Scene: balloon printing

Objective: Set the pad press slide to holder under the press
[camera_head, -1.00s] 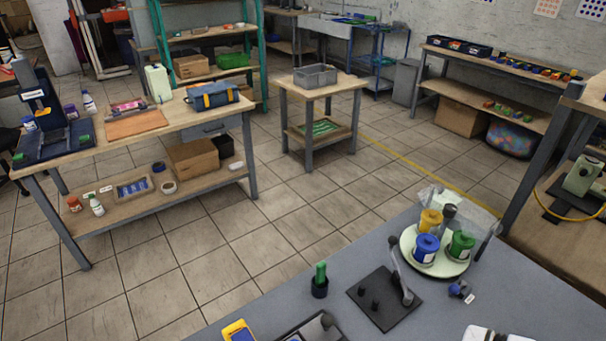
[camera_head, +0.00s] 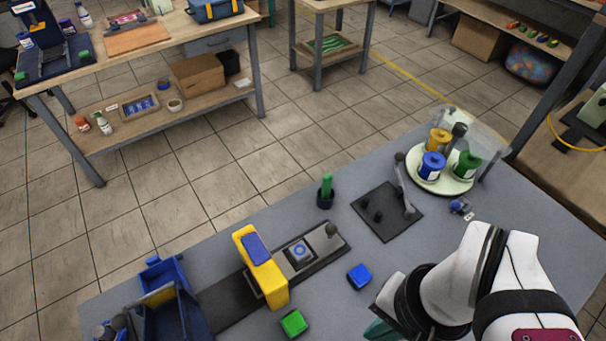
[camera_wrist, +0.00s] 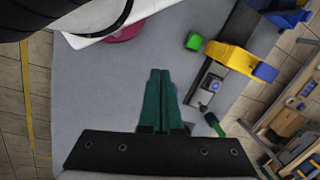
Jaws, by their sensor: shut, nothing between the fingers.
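The yellow pad press (camera_head: 262,268) with a blue top stands on a dark base on the grey table. Its slide (camera_head: 318,247) sticks out to the right. A grey holder with a blue print (camera_head: 299,252) sits on the slide, beside the press rather than under it. A dark knob (camera_head: 331,230) stands at the slide's outer end. The wrist view also shows the press (camera_wrist: 228,54) and slide (camera_wrist: 211,84). My gripper (camera_wrist: 160,72) has its green fingers together, empty, over the table and apart from the slide. In the head view its fingertips are mostly cut off below.
A blue block (camera_head: 359,276) and a green block (camera_head: 294,323) lie in front of the press. A green-handled tool (camera_head: 326,190) stands in a cup behind the slide. A blue bin (camera_head: 168,308) is left. A black plate (camera_head: 387,211) and round tray (camera_head: 462,183) lie right.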

